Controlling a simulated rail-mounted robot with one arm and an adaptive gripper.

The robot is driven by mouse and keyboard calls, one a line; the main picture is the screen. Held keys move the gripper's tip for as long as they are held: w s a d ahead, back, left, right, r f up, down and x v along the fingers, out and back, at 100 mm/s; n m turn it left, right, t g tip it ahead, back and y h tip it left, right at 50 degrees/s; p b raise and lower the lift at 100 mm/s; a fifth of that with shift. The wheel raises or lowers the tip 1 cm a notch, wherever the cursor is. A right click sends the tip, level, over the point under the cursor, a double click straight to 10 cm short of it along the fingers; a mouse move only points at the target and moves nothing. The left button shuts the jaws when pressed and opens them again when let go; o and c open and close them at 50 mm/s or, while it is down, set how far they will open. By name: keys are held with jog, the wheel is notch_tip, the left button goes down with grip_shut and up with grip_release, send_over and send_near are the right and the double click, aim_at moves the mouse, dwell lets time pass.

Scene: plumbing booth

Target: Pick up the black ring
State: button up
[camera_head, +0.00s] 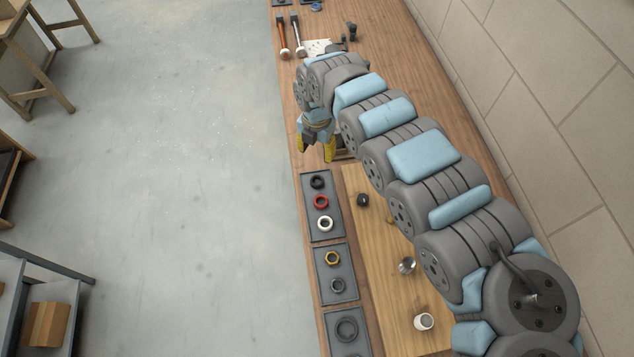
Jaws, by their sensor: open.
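The black ring (317,182) lies at the far end of a dark grey tray (334,229), in a row with a red ring (320,202) and a white ring (324,224). My gripper (317,154) points down with its yellow-sided fingers apart and nothing visible between them. In the picture it is just above the black ring, apart from it. Its exact height over the bench cannot be told. The ring is in plain view.
Nearer trays hold a brass ring (333,258), a dark grey ring (337,285) and a larger grey ring (346,329). A wooden board (380,290) beside them bears a black fitting (362,200), a metal cup (407,265) and a white fitting (423,321). Hammers (283,38) lie at the far end.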

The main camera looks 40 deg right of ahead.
send_over(316, 181)
jog(key=s+a, duration=0.1)
notch_tip(316, 181, down, 12)
jog(key=shift+s+a+r, duration=0.1)
jog(key=shift+s, duration=0.05)
jog(key=shift+w+d+f+b, duration=0.1)
jog(key=shift+f+b, duration=0.1)
jog(key=shift+f, duration=0.65)
jog(key=shift+w+d+f+b, duration=0.1)
jog(key=shift+f+b, duration=0.05)
jog(key=shift+f, duration=1.7)
jog(key=c, duration=0.6)
